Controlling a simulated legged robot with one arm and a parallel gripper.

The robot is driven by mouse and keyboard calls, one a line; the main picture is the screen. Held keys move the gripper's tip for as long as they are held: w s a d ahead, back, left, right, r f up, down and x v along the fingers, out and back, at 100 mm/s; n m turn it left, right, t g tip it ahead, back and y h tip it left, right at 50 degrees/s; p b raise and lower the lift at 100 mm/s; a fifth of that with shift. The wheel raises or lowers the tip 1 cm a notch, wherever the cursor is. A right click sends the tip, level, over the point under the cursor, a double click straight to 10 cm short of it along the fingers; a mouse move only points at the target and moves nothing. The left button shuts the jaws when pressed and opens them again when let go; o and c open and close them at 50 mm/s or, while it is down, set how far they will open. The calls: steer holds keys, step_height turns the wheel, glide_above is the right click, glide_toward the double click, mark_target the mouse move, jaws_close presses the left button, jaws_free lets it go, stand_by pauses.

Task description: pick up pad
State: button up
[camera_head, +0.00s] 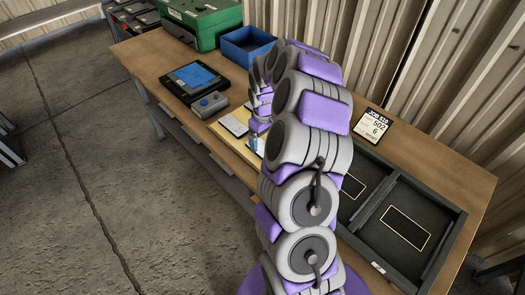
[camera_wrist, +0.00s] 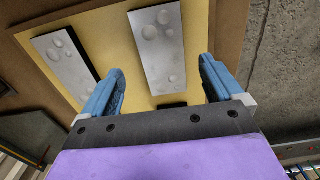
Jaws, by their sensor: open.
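Two pale grey rectangular pads with round marks lie on a yellow board (camera_wrist: 120,50) in the wrist view. One pad (camera_wrist: 158,45) is between and beyond my gripper's blue fingertips (camera_wrist: 163,66); the other pad (camera_wrist: 65,58) is left of the left finger. My gripper is open, with nothing held between its fingers. I cannot tell its height above the near pad. In the head view the yellow board (camera_head: 228,138) with a pale pad (camera_head: 234,126) shows left of my arm, which hides part of the board and most of my gripper.
On the wooden bench (camera_head: 150,54) are a dark device with a blue screen (camera_head: 195,75), a grey box with a blue button (camera_head: 209,104), a blue bin (camera_head: 247,44) and a green case (camera_head: 203,20). A dark compartmented tray (camera_head: 432,222) and a label card (camera_head: 375,124) are at right.

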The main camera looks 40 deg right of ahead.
mark_target(262, 148)
steer(key=f, duration=0.2)
steer(key=f+b, duration=0.1)
steer(key=f, duration=0.1)
steer(key=shift+w+a+f, duration=0.15)
steer(key=shift+w+f, duration=0.05)
steer(key=shift+f, duration=0.05)
steer(key=shift+c, duration=0.4)
steer(key=shift+r, duration=0.1)
steer(key=c, duration=1.2)
